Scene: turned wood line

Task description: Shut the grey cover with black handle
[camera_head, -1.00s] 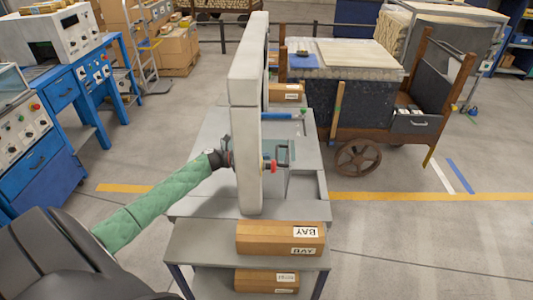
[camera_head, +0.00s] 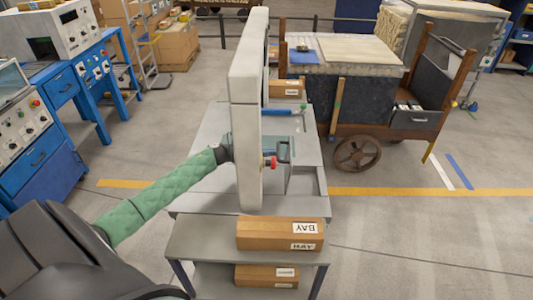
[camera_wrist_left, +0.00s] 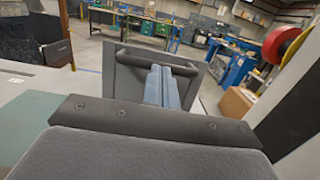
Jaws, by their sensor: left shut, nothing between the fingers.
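The grey cover (camera_wrist_left: 127,75) stands tilted up in the left wrist view, with its black bar handle (camera_wrist_left: 185,68) along the upper side. My left gripper (camera_wrist_left: 163,78) is shut and empty. Its fingers overlap the handle in that view; I cannot tell whether they touch it. In the head view the green-sleeved left arm reaches the pale upright from the left, and the upright hides the fingers. A dark handle-like part (camera_head: 284,152) shows just right of the upright, and the cover there is mostly hidden. My right gripper is not in view.
The thick pale upright (camera_head: 248,150) rises from the grey bench (camera_head: 205,190), close to the arm. A red knob (camera_head: 270,162) sticks out at its right. Labelled boxes (camera_head: 280,234) lie on the front shelf. A wooden cart (camera_head: 350,110) stands behind right.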

